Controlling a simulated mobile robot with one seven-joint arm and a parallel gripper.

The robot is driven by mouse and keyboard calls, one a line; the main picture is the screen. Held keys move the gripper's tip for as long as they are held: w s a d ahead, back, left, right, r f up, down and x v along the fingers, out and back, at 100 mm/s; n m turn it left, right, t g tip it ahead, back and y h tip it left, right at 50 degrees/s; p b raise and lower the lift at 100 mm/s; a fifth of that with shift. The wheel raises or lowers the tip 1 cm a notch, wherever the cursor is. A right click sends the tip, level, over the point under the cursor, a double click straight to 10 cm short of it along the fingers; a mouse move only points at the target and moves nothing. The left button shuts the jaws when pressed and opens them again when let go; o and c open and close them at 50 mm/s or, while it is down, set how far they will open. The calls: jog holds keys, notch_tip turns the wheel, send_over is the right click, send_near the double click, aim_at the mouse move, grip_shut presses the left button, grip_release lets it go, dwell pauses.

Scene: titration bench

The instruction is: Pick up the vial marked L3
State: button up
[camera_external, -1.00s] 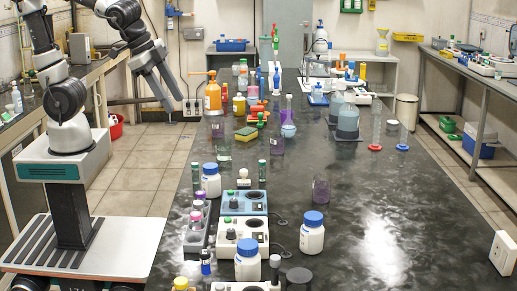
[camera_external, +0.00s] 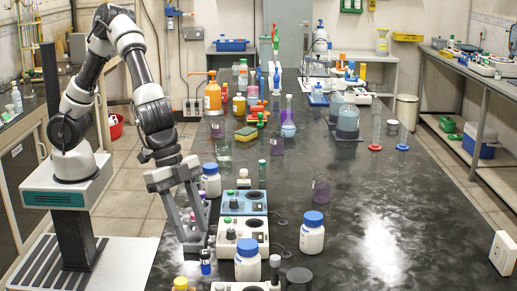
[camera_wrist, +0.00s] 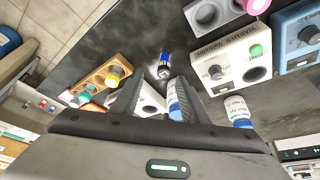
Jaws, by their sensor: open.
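I cannot read the mark L3 on any vial. A small vial with a blue cap (camera_external: 206,262) stands on the bench in the external view, just in front of the grey rack. A small blue-capped vial (camera_wrist: 164,69) also shows in the wrist view, just past my fingertips. A white and blue item (camera_wrist: 174,101) shows partly hidden beside the right finger.
White blue-lidded bottles (camera_external: 312,234) and (camera_external: 247,260) stand close to the heater units (camera_external: 258,228). A wooden rack with several coloured caps (camera_wrist: 100,77) lies left of my fingers.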

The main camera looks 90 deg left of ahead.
aim_at(203, 250)
jog(key=x, duration=0.3)
jog(key=b+x, duration=0.1)
jog(key=x, duration=0.5)
jog(key=shift+w+a, duration=0.3)
jog(key=shift+c, duration=0.2)
grip_shut()
